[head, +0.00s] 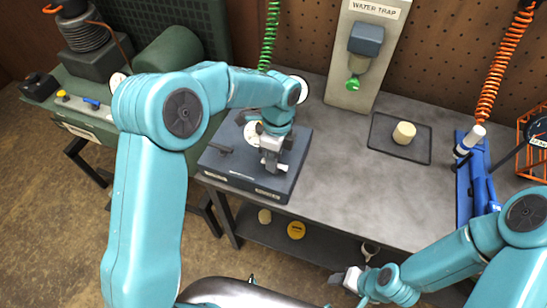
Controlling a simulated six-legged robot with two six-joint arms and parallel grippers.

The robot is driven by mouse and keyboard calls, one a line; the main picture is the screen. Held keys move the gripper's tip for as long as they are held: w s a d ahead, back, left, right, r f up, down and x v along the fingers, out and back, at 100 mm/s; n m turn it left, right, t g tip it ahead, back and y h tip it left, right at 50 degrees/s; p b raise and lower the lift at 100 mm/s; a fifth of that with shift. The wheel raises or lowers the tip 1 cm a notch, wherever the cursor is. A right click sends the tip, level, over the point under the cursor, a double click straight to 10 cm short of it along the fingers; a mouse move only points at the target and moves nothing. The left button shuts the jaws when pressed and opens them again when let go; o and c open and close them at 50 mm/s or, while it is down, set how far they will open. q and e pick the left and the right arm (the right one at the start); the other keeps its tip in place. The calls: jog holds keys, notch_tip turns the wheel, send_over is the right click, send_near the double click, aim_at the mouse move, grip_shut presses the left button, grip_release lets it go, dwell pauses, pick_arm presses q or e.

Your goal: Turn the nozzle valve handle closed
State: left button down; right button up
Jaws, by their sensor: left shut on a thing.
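A dark blue-grey fixture block (265,191) with small labels stands at the bench's left front. A dark lever-like part (221,150) lies on its left side, and a pale round dial (252,131) shows behind my wrist. My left gripper (270,163) points down over the block's right half and is shut on a small part there, which appears to be the nozzle valve handle. The fingers and wrist hide most of this part, so its angle cannot be read. My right gripper (344,278) is low in front of the bench, apart from the fixture; its finger gap is unclear.
A water trap panel (360,60) stands at the back. A dark tray (385,149) holds a cream cylinder (404,133). A blue stand (466,185) is at the right under an orange coiled hose (500,65). A green hose (269,35) hangs behind. The middle bench is clear.

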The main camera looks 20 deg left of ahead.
pick_arm(q)
jog(key=c, duration=1.1)
grip_release()
jog(key=shift+r, duration=0.1)
jog(key=shift+w+r, duration=0.2)
jog(key=shift+r, duration=0.2)
jog(key=w+r, duration=0.1)
jog(key=r, duration=0.9)
jog(key=w+r, duration=0.1)
jog(key=r, duration=0.4)
jog(key=shift+w+r, duration=0.1)
jog(key=shift+w, duration=0.25)
